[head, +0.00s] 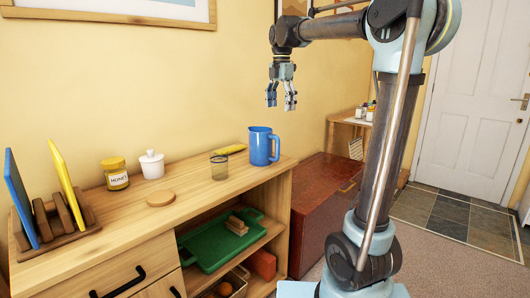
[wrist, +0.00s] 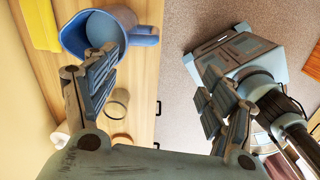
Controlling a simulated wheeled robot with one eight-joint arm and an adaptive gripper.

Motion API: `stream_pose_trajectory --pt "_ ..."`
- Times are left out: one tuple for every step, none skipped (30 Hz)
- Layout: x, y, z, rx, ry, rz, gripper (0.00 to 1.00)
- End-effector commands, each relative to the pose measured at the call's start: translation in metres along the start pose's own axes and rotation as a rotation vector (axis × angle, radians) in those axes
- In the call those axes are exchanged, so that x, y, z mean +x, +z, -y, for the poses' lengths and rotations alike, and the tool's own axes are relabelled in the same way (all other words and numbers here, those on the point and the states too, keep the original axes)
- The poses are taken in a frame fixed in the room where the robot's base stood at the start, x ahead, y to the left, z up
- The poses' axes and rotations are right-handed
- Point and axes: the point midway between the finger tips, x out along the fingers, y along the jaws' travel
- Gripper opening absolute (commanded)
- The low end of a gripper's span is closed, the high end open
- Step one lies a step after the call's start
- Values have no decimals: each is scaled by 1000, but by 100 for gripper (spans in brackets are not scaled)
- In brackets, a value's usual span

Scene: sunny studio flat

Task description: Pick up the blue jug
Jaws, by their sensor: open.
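The blue jug (head: 261,147) stands upright near the right end of the wooden sideboard top, its handle on the right in the head view. My gripper (head: 281,103) is open and empty, pointing down, above and a little to the right of the jug. In the wrist view the jug (wrist: 88,32) is at the upper left, partly covered by the left finger. Its open mouth faces the camera there. My gripper (wrist: 158,85) has its fingers wide apart, with the sideboard's front edge and the floor seen between them.
Close to the jug are a glass (head: 219,168) and a yellow item (head: 231,149). A white lidded pot (head: 152,165), honey jar (head: 116,174), wooden disc (head: 161,198) and rack with boards (head: 52,215) stand further left. A green tray (head: 215,248) lies on the shelf below. A reddish chest (head: 318,205) stands right.

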Motion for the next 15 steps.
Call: stream_pose_trajectory --pt "-4 -2 -10 -49 -4 -2 76" --pt "-5 -3 -15 -77 -6 -3 76" --pt "-7 -4 -20 -107 -8 -4 76" --pt "-8 -4 -23 -124 -9 -4 76" --pt "-9 -5 -26 -140 -10 -5 76" --pt "-9 -5 -28 -154 -11 -5 76" --pt "-9 -5 -30 -162 -11 -5 76" --pt "-7 -5 -30 -168 -12 -6 76" --pt "-3 -5 -31 -172 -12 -6 76" --pt "0 -6 -31 -173 -12 -6 76" --pt "5 -6 -31 -173 -12 -6 76" --pt "11 -6 -30 -172 -12 -6 76" --pt "17 -6 -30 -172 -12 -6 76" --pt "22 -6 -30 -172 -12 -6 76" --pt "29 -6 -30 -171 -12 -6 76"
